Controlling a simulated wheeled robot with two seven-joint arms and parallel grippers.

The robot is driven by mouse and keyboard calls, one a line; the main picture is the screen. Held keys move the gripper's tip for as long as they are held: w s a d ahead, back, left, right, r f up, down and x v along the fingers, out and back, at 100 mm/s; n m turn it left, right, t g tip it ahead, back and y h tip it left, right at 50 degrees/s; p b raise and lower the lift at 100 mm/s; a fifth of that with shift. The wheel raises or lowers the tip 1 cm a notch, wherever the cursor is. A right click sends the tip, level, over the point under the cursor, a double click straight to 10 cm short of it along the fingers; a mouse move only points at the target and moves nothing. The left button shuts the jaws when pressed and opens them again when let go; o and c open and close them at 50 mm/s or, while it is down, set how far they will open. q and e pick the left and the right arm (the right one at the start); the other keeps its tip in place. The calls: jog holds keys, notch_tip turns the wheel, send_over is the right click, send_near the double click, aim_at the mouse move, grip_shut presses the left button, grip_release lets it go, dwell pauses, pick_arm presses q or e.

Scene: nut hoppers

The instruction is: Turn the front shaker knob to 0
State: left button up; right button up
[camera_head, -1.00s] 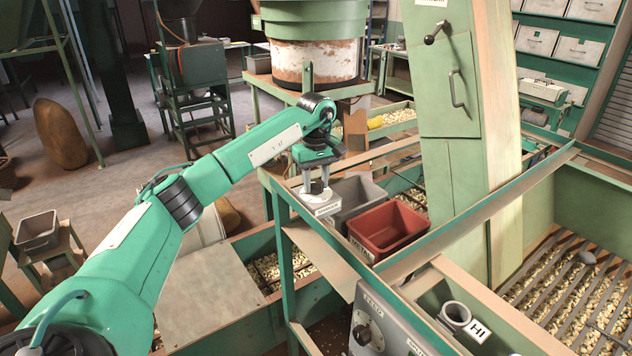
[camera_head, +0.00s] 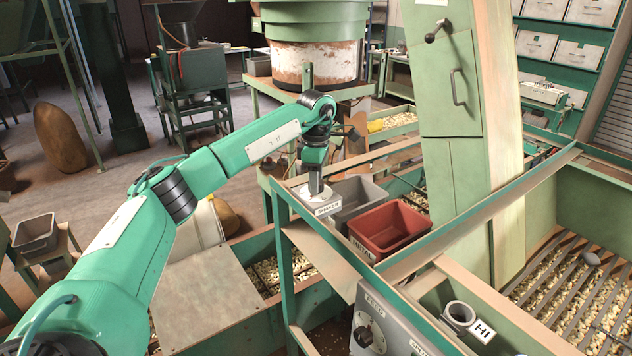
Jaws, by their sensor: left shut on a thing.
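My left gripper (camera_head: 315,188) points straight down over the small white shaker box (camera_head: 300,199) at the end of the green stand. It is shut on the shaker knob on top of that box. The jaws are seen edge-on and hide the knob, so its pointer and setting cannot be read. A white label (camera_head: 327,209) is on the front of the box; its lettering is small and blurred. My right gripper is not in view.
A grey bin (camera_head: 352,192) and a red bin marked METAL (camera_head: 391,232) stand just right of the box. A grey panel marked FEED (camera_head: 388,322) with a black knob (camera_head: 364,335) is nearer. A tall green cabinet (camera_head: 448,80) rises behind the bins.

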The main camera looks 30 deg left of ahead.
pick_arm(q)
jog(key=n, duration=0.6)
jog(key=shift+n+b, duration=0.3)
jog(key=shift+b, duration=0.05)
jog(key=n, duration=0.5)
jog(key=shift+r+n, duration=0.1)
jog(key=shift+n, duration=0.2)
jog(key=o, duration=1)
notch_tip(320, 180, up, 8)
jog(key=b, duration=0.3)
jog(key=shift+r, duration=2.85)
